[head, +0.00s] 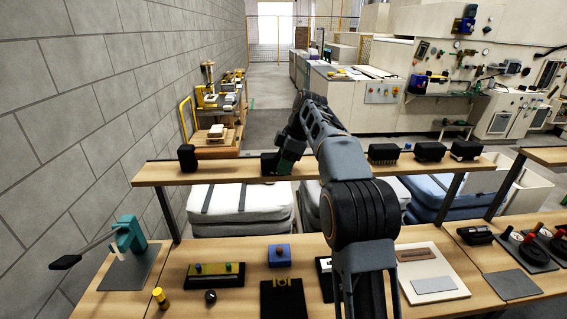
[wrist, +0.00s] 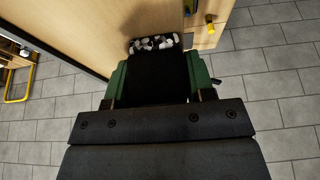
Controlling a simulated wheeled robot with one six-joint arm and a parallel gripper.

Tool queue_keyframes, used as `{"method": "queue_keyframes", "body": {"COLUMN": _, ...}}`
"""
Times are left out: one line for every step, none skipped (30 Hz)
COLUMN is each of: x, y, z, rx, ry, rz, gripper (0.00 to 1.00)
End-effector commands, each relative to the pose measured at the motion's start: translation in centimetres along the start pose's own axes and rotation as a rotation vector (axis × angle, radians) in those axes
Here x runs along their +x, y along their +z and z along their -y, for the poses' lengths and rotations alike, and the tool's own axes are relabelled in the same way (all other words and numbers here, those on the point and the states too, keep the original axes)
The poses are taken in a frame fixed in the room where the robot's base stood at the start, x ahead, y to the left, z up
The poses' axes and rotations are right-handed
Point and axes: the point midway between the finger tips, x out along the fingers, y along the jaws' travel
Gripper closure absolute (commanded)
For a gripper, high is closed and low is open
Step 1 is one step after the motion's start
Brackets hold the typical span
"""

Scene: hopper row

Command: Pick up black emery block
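The black emery block (wrist: 158,78) lies between the green fingers of my gripper (wrist: 157,72) in the wrist view, with no gap visible at either side. Its far end shows a speckled grey and white strip. In the head view my gripper (head: 279,162) is low at the long wooden shelf, and a dark block (head: 268,164) shows at its left side. The gripper looks shut on the block. My arm and the green fingers hide part of it, and I cannot tell whether it still touches the shelf.
The raised shelf (head: 225,172) also bears a black block (head: 187,157) at the left and several dark brush-like blocks (head: 383,153) at the right. The lower bench holds a teal lever tool (head: 130,236), a blue block (head: 279,255) and trays. A grey block wall stands left.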

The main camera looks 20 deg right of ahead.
Motion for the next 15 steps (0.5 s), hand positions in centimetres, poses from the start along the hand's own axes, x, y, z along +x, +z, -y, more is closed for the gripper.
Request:
{"method": "queue_keyframes", "body": {"x": 0.02, "y": -0.05, "z": 0.01, "rx": -0.001, "ry": 0.0, "rz": 0.0, "gripper": 0.46}}
{"method": "queue_keyframes", "body": {"x": 0.02, "y": -0.05, "z": 0.0, "rx": -0.001, "ry": 0.0, "rz": 0.0, "gripper": 0.43}}
{"method": "queue_keyframes", "body": {"x": 0.01, "y": -0.03, "z": 0.0, "rx": -0.001, "ry": 0.0, "rz": 0.0, "gripper": 0.39}}
{"method": "queue_keyframes", "body": {"x": 0.01, "y": -0.02, "z": 0.0, "rx": 0.0, "ry": 0.0, "rz": 0.0, "gripper": 0.36}}
{"method": "queue_keyframes", "body": {"x": 0.0, "y": 0.01, "z": -0.01, "rx": 0.0, "ry": 0.0, "rz": 0.0, "gripper": 0.33}}
{"method": "queue_keyframes", "body": {"x": -0.01, "y": 0.04, "z": -0.02, "rx": 0.001, "ry": 0.0, "rz": 0.0, "gripper": 0.29}}
{"method": "queue_keyframes", "body": {"x": -0.02, "y": 0.06, "z": -0.02, "rx": 0.001, "ry": 0.0, "rz": 0.0, "gripper": 0.27}}
{"method": "queue_keyframes", "body": {"x": -0.03, "y": 0.09, "z": -0.03, "rx": 0.001, "ry": 0.001, "rz": 0.0, "gripper": 0.24}}
{"method": "queue_keyframes", "body": {"x": -0.04, "y": 0.12, "z": -0.03, "rx": 0.002, "ry": 0.001, "rz": 0.0, "gripper": 0.23}}
{"method": "queue_keyframes", "body": {"x": -0.04, "y": 0.13, "z": -0.04, "rx": 0.002, "ry": 0.001, "rz": 0.0, "gripper": 0.23}}
{"method": "queue_keyframes", "body": {"x": -0.05, "y": 0.15, "z": -0.04, "rx": 0.002, "ry": 0.001, "rz": 0.0, "gripper": 0.23}}
{"method": "queue_keyframes", "body": {"x": -0.05, "y": 0.17, "z": -0.04, "rx": 0.003, "ry": 0.001, "rz": 0.0, "gripper": 0.23}}
{"method": "queue_keyframes", "body": {"x": -0.06, "y": 0.18, "z": -0.05, "rx": 0.003, "ry": 0.001, "rz": 0.0, "gripper": 0.23}}
{"method": "queue_keyframes", "body": {"x": -0.07, "y": 0.19, "z": -0.05, "rx": 0.003, "ry": 0.001, "rz": 0.0, "gripper": 0.23}}
{"method": "queue_keyframes", "body": {"x": -0.11, "y": 0.19, "z": -0.05, "rx": 0.003, "ry": 0.001, "rz": 0.0, "gripper": 0.23}}
